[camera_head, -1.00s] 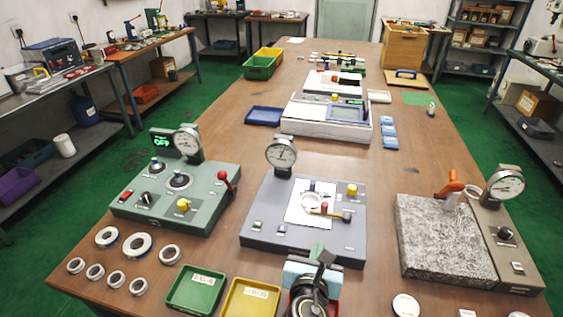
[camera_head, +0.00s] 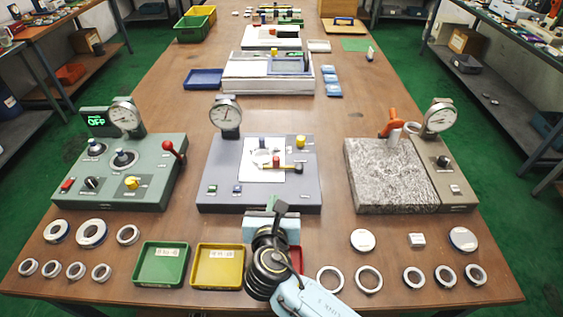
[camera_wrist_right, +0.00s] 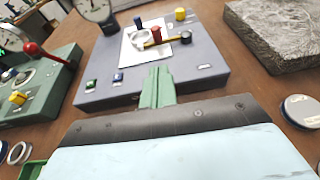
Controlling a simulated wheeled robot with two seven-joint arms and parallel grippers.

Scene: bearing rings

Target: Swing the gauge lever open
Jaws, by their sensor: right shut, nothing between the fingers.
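The middle grey-blue gauge station (camera_head: 225,196) carries a round dial gauge (camera_head: 225,114) at its back. On its white plate lies a brass-coloured lever (camera_head: 284,167) with a red knob and a dark end, pointing right. It also shows in the wrist view (camera_wrist_right: 154,40). My right gripper (camera_head: 271,203) is at the front edge of this station, apart from the lever. Its green fingers (camera_wrist_right: 158,84) are shut and empty, pointing toward the lever. My left gripper is not in view.
A green station (camera_head: 150,190) with a red-ball lever (camera_head: 175,150) stands left. A granite block (camera_head: 390,178) with an orange handle (camera_head: 391,124) and gauge stands right. Green (camera_head: 160,282) and yellow (camera_head: 217,284) trays and several rings lie in front.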

